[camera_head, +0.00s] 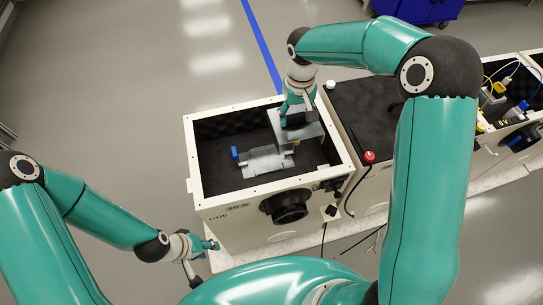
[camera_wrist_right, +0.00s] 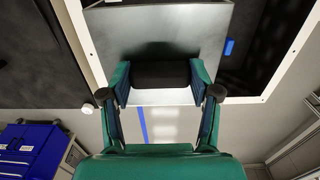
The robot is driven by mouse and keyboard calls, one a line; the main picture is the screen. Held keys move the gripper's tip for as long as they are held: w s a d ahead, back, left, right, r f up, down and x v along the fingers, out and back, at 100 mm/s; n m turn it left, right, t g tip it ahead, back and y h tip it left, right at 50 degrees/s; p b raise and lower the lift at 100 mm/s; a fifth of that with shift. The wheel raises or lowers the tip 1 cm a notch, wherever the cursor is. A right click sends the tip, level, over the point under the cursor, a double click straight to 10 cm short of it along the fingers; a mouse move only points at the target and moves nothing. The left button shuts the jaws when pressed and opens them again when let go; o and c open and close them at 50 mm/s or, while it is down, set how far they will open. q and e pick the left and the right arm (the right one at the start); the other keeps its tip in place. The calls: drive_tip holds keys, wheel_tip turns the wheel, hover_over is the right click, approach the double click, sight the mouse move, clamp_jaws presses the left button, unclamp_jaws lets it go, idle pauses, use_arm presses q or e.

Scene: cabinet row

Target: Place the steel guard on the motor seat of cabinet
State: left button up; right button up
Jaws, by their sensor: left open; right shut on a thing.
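The steel guard (camera_head: 310,129) is a grey metal piece with a black block on it. My right gripper (camera_head: 296,120) is shut on it over the right part of the open white cabinet (camera_head: 194,165). In the right wrist view the guard (camera_wrist_right: 155,30) fills the upper middle, and the black block (camera_wrist_right: 160,74) sits between the fingers. A grey metal mount (camera_head: 263,160), which looks like the motor seat, lies inside the cabinet, left of and below the guard. The guard may cover part of it. My left gripper (camera_head: 211,245) is open and empty, outside the cabinet's lower left corner.
A blue part (camera_head: 235,153) stands at the mount's left end. A closed cabinet with a dark top (camera_head: 370,112) and red knob (camera_head: 369,156) adjoins on the right. Another open cabinet holds wiring (camera_head: 500,95). A blue cart (camera_head: 418,10) stands behind. Floor at left is clear.

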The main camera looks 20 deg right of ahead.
drive_tip(key=shift+w+d+r, duration=0.1)
use_arm(q)
drive_tip(key=shift+o, duration=0.7)
drive_tip(key=shift+a, duration=0.1)
use_arm(e)
drive_tip(key=shift+w+f+b, duration=0.2)
drive_tip(key=shift+f+b, duration=0.1)
drive_tip(key=shift+b, duration=0.2)
drive_tip(key=w+a+f+b, duration=0.7)
drive_tip(key=b, duration=1)
use_arm(q)
wheel_tip(320, 180, down, 21)
drive_tip(key=b, duration=0.3)
use_arm(e)
drive_tip(key=shift+w+f, duration=0.15)
drive_tip(key=shift+f, duration=9.3)
drive_tip(key=shift+f, duration=0.15)
